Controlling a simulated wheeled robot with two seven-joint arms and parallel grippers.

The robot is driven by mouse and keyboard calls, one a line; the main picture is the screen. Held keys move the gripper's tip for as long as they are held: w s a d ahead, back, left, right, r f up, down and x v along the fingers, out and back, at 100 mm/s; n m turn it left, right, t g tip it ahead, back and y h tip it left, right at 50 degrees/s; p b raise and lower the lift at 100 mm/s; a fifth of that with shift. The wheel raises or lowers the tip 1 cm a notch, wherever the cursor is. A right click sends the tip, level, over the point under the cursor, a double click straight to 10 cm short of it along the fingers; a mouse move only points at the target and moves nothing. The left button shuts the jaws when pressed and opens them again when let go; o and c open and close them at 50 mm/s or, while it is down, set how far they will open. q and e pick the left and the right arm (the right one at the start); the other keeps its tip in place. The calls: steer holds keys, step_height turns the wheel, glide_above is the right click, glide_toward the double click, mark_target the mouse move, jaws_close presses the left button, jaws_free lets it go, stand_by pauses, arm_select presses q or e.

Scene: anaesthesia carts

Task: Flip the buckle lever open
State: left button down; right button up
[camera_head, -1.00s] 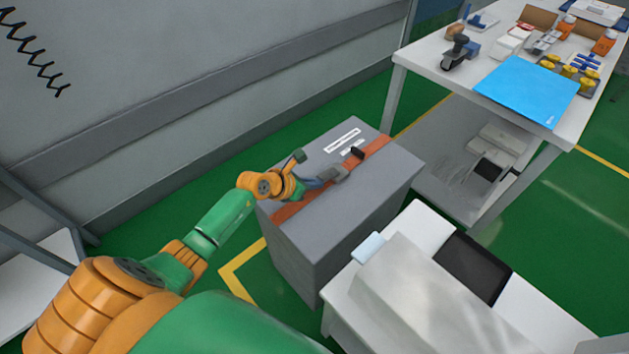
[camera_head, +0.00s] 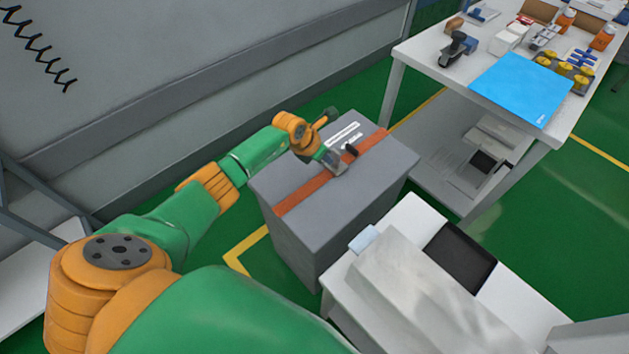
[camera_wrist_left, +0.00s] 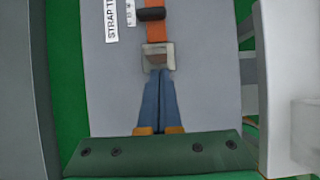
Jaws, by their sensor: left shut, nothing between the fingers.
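A grey box (camera_head: 318,220) stands on the floor with an orange strap (camera_head: 300,194) across its top. A metal buckle (camera_head: 339,169) sits on the strap, and it also shows in the left wrist view (camera_wrist_left: 158,57). A black piece (camera_head: 350,150) lies on the strap just beyond the buckle; in the wrist view it is a dark bar (camera_wrist_left: 151,14). My left gripper (camera_head: 331,159) is at the buckle. In the wrist view its blue fingers (camera_wrist_left: 158,74) are together and empty, with tips at the buckle's near edge. Whether they touch it, I cannot tell. My right gripper is not visible.
A white label (camera_head: 343,134) lies on the box top beside the strap. A white table (camera_head: 400,55) with a blue mat (camera_head: 520,88) stands at the back right. A white cart (camera_head: 408,212) stands close to the box's right. The grey wall (camera_head: 180,90) runs behind.

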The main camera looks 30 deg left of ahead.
arm_select(q)
steer(key=shift+r+p, duration=0.75)
steer(key=shift+r, duration=0.1)
steer(key=p+v, duration=0.2)
steer(key=v, duration=0.5)
steer(key=shift+s, duration=0.1)
